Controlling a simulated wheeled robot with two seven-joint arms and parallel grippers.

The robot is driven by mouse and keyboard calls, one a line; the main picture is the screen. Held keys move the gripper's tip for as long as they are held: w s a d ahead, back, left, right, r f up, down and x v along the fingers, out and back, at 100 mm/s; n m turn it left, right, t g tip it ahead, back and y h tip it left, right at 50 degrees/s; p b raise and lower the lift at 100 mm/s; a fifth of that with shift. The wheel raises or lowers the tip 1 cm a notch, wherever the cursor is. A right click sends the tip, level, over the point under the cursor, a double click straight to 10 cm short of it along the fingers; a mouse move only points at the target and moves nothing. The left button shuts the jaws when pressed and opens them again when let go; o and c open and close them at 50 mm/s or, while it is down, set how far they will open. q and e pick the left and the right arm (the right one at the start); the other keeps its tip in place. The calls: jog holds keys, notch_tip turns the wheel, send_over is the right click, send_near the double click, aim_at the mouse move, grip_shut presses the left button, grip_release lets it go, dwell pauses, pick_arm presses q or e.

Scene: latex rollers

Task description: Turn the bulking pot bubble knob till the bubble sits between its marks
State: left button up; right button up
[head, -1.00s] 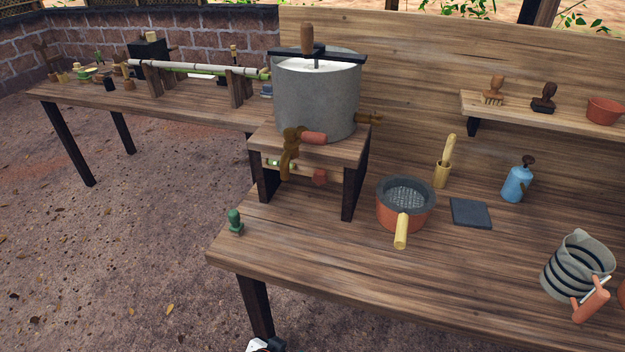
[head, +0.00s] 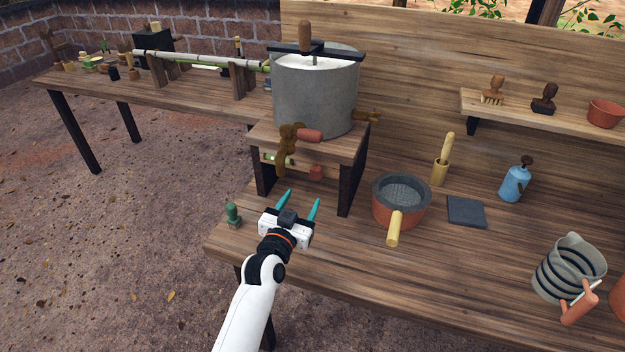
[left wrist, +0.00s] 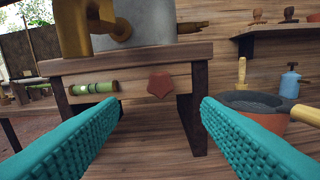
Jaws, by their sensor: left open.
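The grey bulking pot (head: 318,95) stands on a small wooden stand (head: 345,160) with a brass tap (head: 288,148) at its front. Under the stand's top, the reddish bubble knob (head: 316,172) sits at the front right; it shows as a faceted knob in the left wrist view (left wrist: 160,86). The green bubble vial (left wrist: 93,88) is on the rail left of the knob; I cannot tell where the bubble sits against its marks. My left gripper (head: 301,200) is open and empty, in front of the stand and below the knob; its teal fingers frame the knob in the wrist view.
A green-topped small item (head: 233,215) stands left of my gripper at the table edge. A sieve pan (head: 402,200) with a yellow handle stands right of the stand. A dark slab (head: 466,212), blue bottle (head: 515,180) and striped jug (head: 568,270) are farther right.

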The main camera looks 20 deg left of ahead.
aim_at(315, 177)
pick_arm(q)
jog(key=w, duration=0.8)
jog(key=shift+w+d, duration=0.15)
jog(key=shift+w, duration=0.2)
jog(key=c, duration=1)
jog(key=shift+n, duration=0.4)
